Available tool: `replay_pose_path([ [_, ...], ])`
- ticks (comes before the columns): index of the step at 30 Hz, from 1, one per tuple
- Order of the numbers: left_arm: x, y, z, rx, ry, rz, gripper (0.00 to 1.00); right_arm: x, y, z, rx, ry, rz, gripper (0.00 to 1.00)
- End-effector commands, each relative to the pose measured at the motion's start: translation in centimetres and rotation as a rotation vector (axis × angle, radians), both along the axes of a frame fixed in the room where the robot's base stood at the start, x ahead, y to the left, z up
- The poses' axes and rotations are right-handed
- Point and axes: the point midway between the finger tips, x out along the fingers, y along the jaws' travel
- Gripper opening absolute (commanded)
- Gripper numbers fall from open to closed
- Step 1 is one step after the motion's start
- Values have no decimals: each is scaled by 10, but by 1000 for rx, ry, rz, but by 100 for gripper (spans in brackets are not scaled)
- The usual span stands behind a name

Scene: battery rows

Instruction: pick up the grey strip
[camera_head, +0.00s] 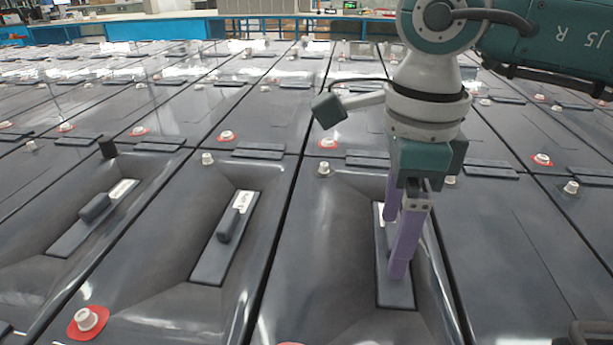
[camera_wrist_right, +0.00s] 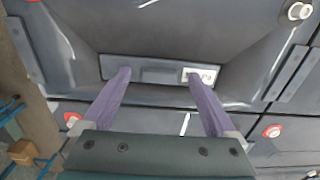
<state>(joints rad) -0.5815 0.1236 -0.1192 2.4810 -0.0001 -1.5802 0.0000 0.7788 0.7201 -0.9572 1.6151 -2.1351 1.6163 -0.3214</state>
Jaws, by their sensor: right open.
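A long grey strip (camera_head: 396,295) with a white printed label lies in the recess of the dark battery case below my right arm. It also shows in the wrist view (camera_wrist_right: 145,64), with its label at the right end. My right gripper (camera_head: 394,246) has two purple fingers pointing down over this strip. In the wrist view the fingers (camera_wrist_right: 159,76) are wide apart, with the strip's middle between them and nothing held. I cannot tell whether the fingertips touch the strip. The fingers hide part of it in the head view. My left gripper is not in view.
Similar strips lie in the recesses to the left, one in the middle (camera_head: 210,262) and one further left (camera_head: 70,240). White terminal posts, some with red rings (camera_head: 85,318), stick up from the cases. Rows of dark cases extend back towards a blue bench (camera_head: 150,30).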

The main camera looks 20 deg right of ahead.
Motion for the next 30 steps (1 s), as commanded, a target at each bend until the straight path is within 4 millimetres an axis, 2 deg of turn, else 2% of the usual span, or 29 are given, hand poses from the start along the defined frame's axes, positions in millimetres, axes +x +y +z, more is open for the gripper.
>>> replay_pose_path([
  [3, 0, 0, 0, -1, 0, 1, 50, 0, 0, 0, 1, -1, 0, 90],
  [26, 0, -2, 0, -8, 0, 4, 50, 0, 0, 1, 1, -1, 0, 5],
  [30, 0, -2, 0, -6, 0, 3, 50, 0, 0, 1, 1, -1, 0, 3],
])
